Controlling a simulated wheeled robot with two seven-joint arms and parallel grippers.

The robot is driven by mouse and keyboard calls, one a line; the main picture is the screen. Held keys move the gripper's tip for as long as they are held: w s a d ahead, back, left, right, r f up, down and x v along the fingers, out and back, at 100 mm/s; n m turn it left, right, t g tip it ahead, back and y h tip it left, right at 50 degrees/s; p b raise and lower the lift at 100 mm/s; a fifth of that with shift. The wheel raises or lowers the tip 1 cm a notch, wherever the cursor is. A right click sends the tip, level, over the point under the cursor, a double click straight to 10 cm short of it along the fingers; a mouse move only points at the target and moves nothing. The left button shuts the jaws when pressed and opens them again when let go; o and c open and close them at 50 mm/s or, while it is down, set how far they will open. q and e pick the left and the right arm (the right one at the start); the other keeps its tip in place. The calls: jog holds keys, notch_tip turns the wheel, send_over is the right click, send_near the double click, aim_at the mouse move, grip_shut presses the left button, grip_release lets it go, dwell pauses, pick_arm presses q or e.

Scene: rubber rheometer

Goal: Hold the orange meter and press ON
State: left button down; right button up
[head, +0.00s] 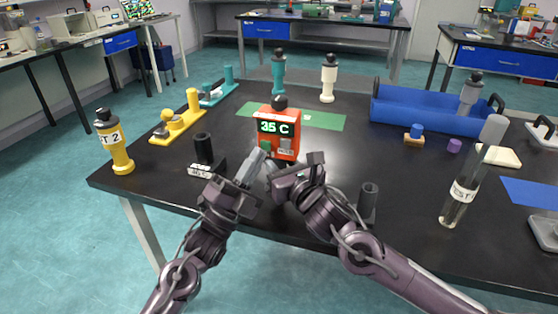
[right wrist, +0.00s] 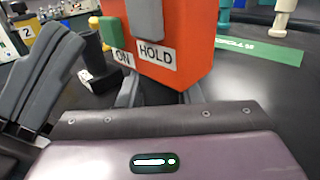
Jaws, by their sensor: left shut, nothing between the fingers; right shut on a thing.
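The orange meter (head: 291,114) stands upright near the middle of the black table, its display reading 35 C and a black knob on top. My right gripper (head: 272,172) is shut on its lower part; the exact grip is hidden. In the right wrist view the meter (right wrist: 190,35) rises above my right fingers (right wrist: 165,95), with a green button (right wrist: 112,32) above the ON label (right wrist: 123,58) and a grey button above the HOLD label (right wrist: 156,55). My left gripper (head: 262,156) is shut and empty, close to the meter's lower left front; touching cannot be told.
A black cylinder (head: 203,148) with a label stands left of my left gripper, and a dark holder (head: 368,200) stands right. A clear TEST tube (head: 462,195), a blue tray (head: 420,110) and a yellow bottle (head: 115,145) are farther out. A green mat (head: 325,121) lies behind the meter.

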pick_arm(q)
jog(key=shift+s+a, duration=0.3)
jog(key=shift+s, duration=0.6)
jog(key=shift+s+a, duration=0.3)
jog(key=shift+s, duration=0.6)
jog(key=shift+s+a, duration=0.3)
jog(key=shift+s, duration=0.6)
pick_arm(e)
jog(key=o, duration=1.2)
